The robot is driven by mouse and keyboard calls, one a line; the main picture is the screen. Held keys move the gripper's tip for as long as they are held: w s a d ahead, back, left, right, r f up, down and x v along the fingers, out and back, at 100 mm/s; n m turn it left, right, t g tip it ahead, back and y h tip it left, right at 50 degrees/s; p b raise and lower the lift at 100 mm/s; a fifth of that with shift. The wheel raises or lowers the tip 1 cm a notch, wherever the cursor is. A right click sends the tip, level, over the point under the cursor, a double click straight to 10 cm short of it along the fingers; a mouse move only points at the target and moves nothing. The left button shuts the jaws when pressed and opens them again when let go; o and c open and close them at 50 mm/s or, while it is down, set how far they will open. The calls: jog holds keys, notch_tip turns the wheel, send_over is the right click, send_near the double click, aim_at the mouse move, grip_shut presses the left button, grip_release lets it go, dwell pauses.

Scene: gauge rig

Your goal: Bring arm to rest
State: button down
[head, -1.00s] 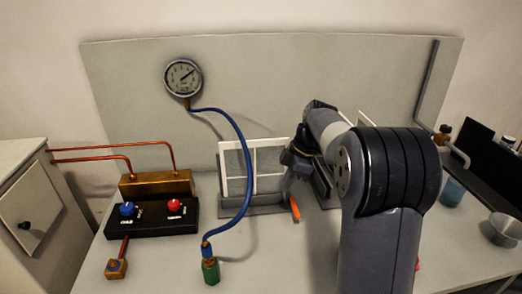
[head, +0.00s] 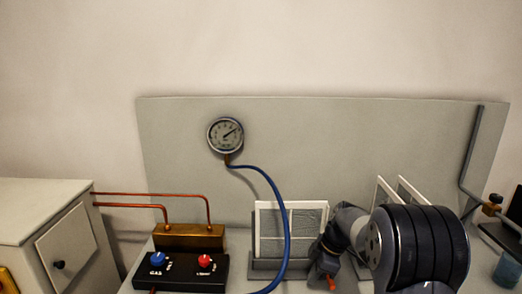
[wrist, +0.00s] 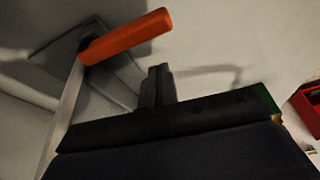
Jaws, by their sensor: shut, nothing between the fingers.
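My gripper (wrist: 157,85) is shut and empty in the wrist view, its fingers together above the pale bench. In the head view my arm reaches in from the lower right and its dark end is beside the front-left white-framed rack (head: 290,235). The fingertips cannot be made out there. An orange-handled tool (wrist: 125,36) lies close by in the wrist view, apart from the fingers. Its orange part also shows low in the head view (head: 328,282), just below my arm's end.
A pressure gauge (head: 225,134) on the back panel (head: 330,130) has a blue hose (head: 284,215) looping down. A valve box (head: 180,272) with blue and red knobs stands left. A second rack (head: 385,195) is behind my arm. A red item (wrist: 308,100) sits right in the wrist view.

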jog(key=shift+s+d+r, duration=0.1)
jog(key=shift+d, duration=1.15)
jog(key=shift+s+d, duration=0.3)
jog(key=shift+d, duration=0.1)
